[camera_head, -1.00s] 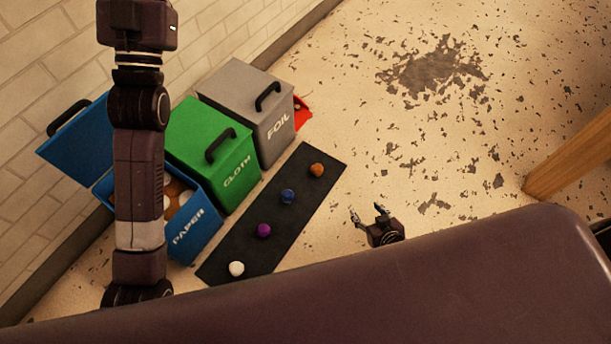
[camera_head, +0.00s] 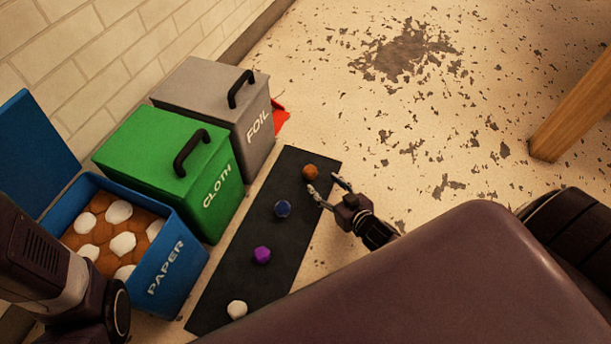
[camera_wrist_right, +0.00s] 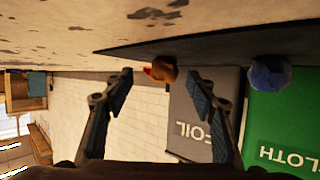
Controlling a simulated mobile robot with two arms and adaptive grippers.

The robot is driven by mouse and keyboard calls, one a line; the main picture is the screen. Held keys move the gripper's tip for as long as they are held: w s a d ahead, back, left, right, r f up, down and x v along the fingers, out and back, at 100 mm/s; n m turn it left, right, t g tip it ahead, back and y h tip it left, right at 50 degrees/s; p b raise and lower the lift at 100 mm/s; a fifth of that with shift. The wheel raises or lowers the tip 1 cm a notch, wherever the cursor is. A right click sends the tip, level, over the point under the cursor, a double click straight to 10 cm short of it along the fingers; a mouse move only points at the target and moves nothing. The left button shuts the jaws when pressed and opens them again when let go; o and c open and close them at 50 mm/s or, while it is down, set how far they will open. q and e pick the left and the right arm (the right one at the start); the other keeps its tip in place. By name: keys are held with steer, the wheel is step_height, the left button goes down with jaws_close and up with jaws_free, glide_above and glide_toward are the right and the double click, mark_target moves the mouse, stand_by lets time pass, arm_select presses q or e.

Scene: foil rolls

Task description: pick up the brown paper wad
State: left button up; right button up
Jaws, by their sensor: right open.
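The brown paper wad (camera_head: 310,172) lies at the far end of the dark mat (camera_head: 226,291) in the head view. It also shows in the right wrist view (camera_wrist_right: 163,69), beyond and between the fingers. My right gripper (camera_head: 325,188) is open and empty, with its fingertips close to the wad on its near side. In the right wrist view the right gripper (camera_wrist_right: 160,85) has its two fingers spread wide. My left arm shows at the lower left of the head view, but its gripper is out of view.
A wooden leg (camera_head: 575,110) is at right.

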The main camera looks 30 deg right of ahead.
mark_target(313, 176)
steer(key=b+x, duration=0.1)
steer(key=x, duration=0.1)
steer(key=shift+w+a+f, duration=0.1)
steer(key=shift+w, duration=0.15)
steer(key=b+x, duration=0.3)
steer(key=shift+w+a+b, duration=0.35)
steer(key=shift+w+b, duration=0.3)
steer(key=shift+w, duration=0.3)
steer(key=c, duration=0.9)
